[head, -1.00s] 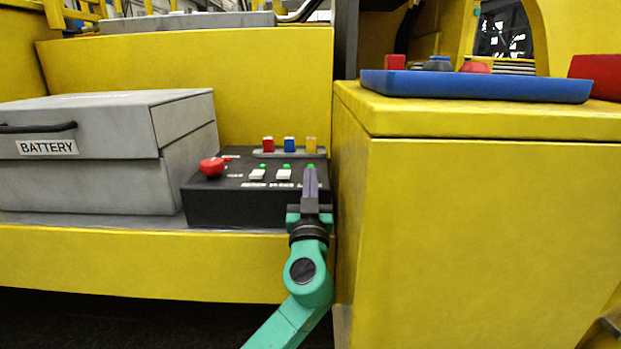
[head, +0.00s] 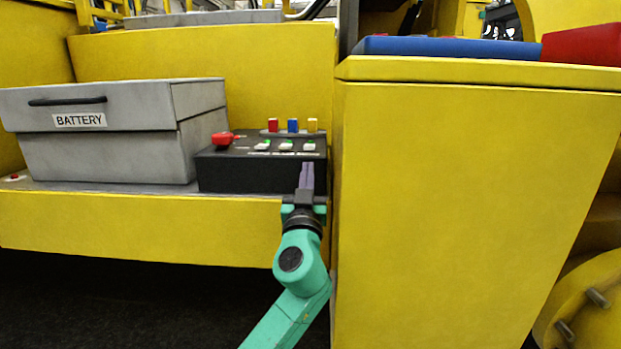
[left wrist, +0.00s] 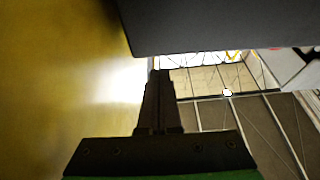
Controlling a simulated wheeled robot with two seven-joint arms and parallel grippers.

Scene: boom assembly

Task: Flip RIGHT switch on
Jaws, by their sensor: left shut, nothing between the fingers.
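A black control box (head: 250,176) stands on a yellow ledge in the head view. Its top carries a row of white switches with green marks: a left one (head: 262,146), a middle one (head: 286,146) and the right switch (head: 309,147). The exact tilt of the right switch is too small to tell. My left gripper (head: 307,168) is shut and empty, pointing up in front of the box's front face at its right end, below the right switch. In the left wrist view its closed fingers (left wrist: 160,78) show just below a dark surface. My right gripper is out of view.
A red knob (head: 223,139) sits at the box's left end; red, blue and yellow blocks (head: 293,126) stand behind the switches. A grey battery case (head: 105,155) is at the left. A tall yellow block (head: 430,190) stands close to the gripper's right, with a blue tray (head: 450,47) on top.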

